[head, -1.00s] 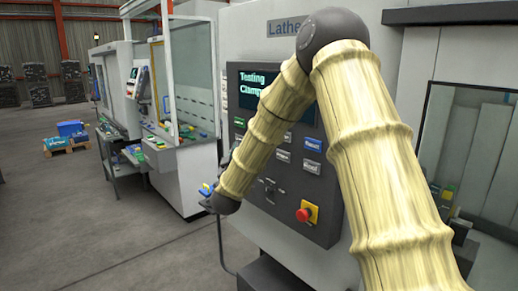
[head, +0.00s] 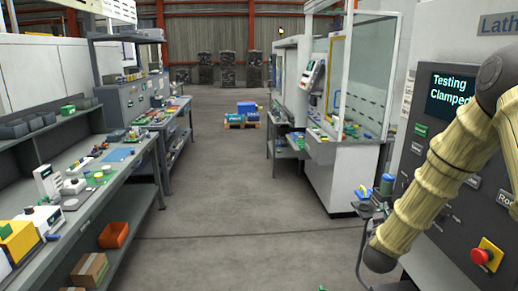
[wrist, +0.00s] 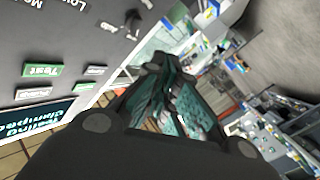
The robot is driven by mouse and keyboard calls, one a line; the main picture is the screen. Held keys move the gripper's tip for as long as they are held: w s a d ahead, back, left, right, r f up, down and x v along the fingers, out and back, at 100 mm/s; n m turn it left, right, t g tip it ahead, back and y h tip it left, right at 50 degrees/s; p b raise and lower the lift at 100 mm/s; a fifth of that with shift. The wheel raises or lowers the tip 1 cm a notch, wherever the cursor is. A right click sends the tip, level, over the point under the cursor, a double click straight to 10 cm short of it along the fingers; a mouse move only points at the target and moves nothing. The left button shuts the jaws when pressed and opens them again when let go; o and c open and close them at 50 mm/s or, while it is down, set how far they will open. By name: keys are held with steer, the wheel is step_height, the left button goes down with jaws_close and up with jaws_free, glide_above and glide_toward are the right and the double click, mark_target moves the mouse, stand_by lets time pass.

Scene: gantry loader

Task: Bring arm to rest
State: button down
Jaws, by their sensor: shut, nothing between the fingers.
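My arm (head: 433,185), with pale ribbed covers and dark joints, is bent at the right of the head view, in front of the lathe. My gripper (wrist: 168,85) shows in the wrist view, its dark fingers with teal pads shut and empty. It points past the lathe panel towards the room. In the head view the gripper is hidden behind my arm. The lathe's control panel (head: 435,135) has a screen (head: 452,96) reading "Testing Clamped". The panel also shows at the left of the wrist view (wrist: 45,40).
A red emergency button (head: 486,254) sits by my arm. A small shelf with a blue item (head: 388,183) is beside the forearm. A long workbench (head: 95,195) lines the left. A pallet with blue boxes (head: 243,114) stands far back. The grey aisle floor (head: 235,205) is clear.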

steer(key=s+a+f+g+y, duration=0.2)
steer(key=s+a+f, duration=0.2)
steer(key=s+f, duration=0.45)
steer(key=s+a+f+n+g+y, duration=0.1)
steer(key=s+a+f+g+y, duration=0.25)
steer(key=f, duration=0.85)
steer(key=s+a+f+g+y, duration=0.1)
steer(key=s+a+f+g, duration=0.1)
steer(key=s+a+f, duration=0.5)
steer(key=s+a+f+g, duration=0.1)
steer(key=s+f, duration=0.4)
steer(key=s, duration=0.5)
steer(key=s+a+f+g+y, duration=0.1)
steer(key=s+f+g, duration=0.3)
steer(key=s, duration=0.7)
steer(key=s+a+f+m+g+y, duration=0.1)
steer(key=s+f, duration=0.4)
steer(key=s, duration=0.6)
steer(key=shift+a+f+g, duration=0.35)
steer(key=shift+a+g, duration=0.55)
steer(key=shift+g, duration=0.05)
stand_by(0.7)
